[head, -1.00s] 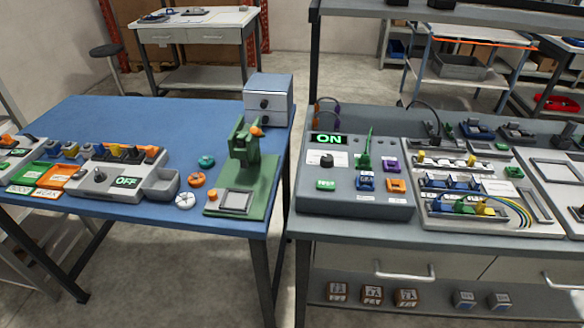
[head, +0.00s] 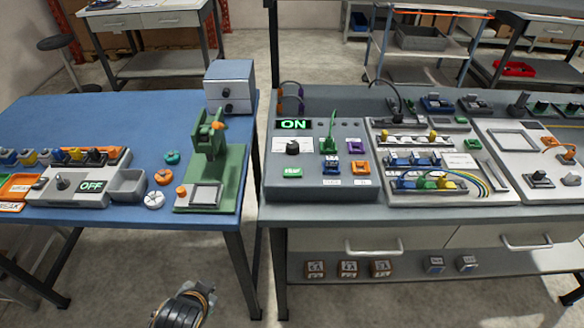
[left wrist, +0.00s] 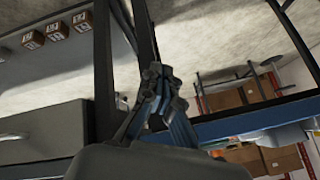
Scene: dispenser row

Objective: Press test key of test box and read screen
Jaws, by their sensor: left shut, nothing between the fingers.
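The grey test box (head: 318,190) stands on the right bench. Its screen (head: 293,125) is lit and reads ON in green. A bright green key (head: 292,172) with lettering too small to read sits at its front left, below a black knob (head: 292,147). My left arm's end shows at the bottom edge of the head view, low in front of the benches and well apart from the box. In the left wrist view my left gripper (left wrist: 160,78) is shut and empty, with floor and table legs behind it. My right gripper is not in view.
The blue table (head: 60,120) on the left holds a second box (head: 80,190) reading OFF, a green press (head: 212,165) and a blue-grey cabinet (head: 230,85). A connector panel (head: 490,200) lies right of the test box. Small labelled cubes (head: 348,268) sit on the lower shelf.

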